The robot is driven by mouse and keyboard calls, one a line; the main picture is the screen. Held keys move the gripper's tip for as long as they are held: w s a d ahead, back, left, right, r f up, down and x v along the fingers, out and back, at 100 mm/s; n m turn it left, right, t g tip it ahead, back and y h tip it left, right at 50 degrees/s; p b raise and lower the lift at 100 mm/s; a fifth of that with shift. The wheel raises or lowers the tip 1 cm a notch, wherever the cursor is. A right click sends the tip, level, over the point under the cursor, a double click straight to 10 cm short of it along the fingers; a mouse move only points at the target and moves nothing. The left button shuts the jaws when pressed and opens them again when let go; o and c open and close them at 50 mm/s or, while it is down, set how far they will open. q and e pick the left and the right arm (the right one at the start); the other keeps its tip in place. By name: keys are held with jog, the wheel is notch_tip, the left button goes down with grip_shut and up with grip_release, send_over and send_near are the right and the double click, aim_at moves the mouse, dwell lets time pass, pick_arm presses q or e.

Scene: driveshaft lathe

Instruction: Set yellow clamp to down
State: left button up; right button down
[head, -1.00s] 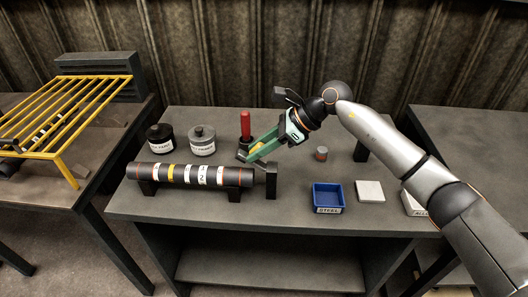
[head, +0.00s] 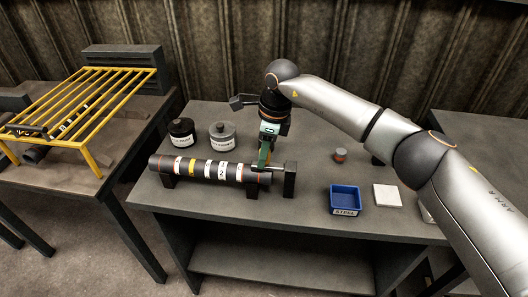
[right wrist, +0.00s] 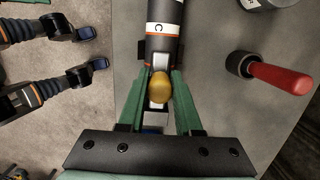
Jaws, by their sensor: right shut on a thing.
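The yellow clamp shows as a rounded yellow knob (right wrist: 160,86) in the right wrist view, at the end of the dark striped shaft (right wrist: 164,40). My right gripper (right wrist: 162,92) has its two green fingers on either side of the knob and is shut on it. In the head view, my right gripper (head: 264,157) points down at the right end of the shaft (head: 210,170), beside a dark end block (head: 290,180). The knob is hidden there behind the fingers. My left gripper is not in view.
A red-handled tool (right wrist: 280,78) stands near the gripper. A blue tray (head: 345,198), a white tile (head: 387,195) and a small grey-red piece (head: 340,155) lie right. A yellow rack (head: 85,100) stands left.

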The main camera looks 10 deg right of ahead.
aim_at(271, 165)
jog(key=shift+f, duration=0.1)
dwell(0.3)
jog(key=c, duration=0.6)
grip_release()
notch_tip(271, 165, up, 12)
jog(key=d+b, duration=0.1)
jog(key=d, duration=0.1)
jog(key=shift+s+r, duration=0.2)
jog(key=shift+s, duration=0.05)
jog(key=shift+f, duration=0.1)
